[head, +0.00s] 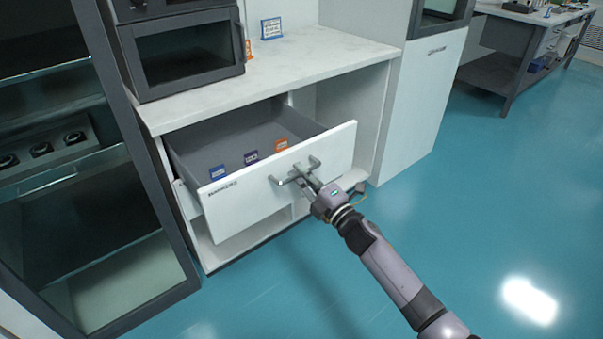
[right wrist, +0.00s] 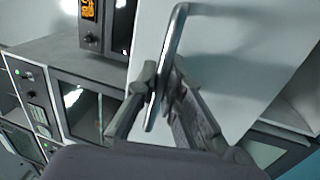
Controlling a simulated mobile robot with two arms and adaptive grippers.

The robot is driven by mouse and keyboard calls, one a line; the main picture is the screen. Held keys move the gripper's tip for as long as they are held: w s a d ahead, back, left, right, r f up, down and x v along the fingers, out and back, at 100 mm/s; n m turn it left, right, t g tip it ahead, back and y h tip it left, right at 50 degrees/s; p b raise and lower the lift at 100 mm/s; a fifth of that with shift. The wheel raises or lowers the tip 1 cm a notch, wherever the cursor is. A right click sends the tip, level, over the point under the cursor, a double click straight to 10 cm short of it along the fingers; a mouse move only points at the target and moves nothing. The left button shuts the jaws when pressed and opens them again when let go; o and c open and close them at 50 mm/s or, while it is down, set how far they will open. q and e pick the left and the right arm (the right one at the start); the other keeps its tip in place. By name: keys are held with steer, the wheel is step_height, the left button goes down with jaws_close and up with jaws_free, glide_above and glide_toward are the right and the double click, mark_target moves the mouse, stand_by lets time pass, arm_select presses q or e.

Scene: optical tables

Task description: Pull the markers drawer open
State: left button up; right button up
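The markers drawer (head: 255,200) has a white front with a dark label at its left end. It stands pulled well out of the white cabinet, its grey inside showing. Its metal bar handle (head: 314,162) is on the front. My right gripper (head: 302,175) is at the handle; in the right wrist view its fingers (right wrist: 160,85) lie on either side of the handle bar (right wrist: 178,35) and appear closed on it. Small blue, purple and orange cards (head: 251,157) stand inside the drawer. My left gripper is not in view.
A dark microwave-like device (head: 190,55) stands on the white counter (head: 310,55) above the drawer. A glass-fronted cabinet (head: 150,200) is close on the left. A tall white cabinet (head: 425,90) stands right. The teal floor (head: 480,190) in front and to the right is clear.

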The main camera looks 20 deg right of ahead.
steer(key=o, duration=0.4)
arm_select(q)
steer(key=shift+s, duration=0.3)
arm_select(e)
steer(key=shift+o, duration=0.4)
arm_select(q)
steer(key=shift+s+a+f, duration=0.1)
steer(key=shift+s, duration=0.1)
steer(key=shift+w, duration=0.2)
arm_select(e)
steer(key=v, duration=1.2)
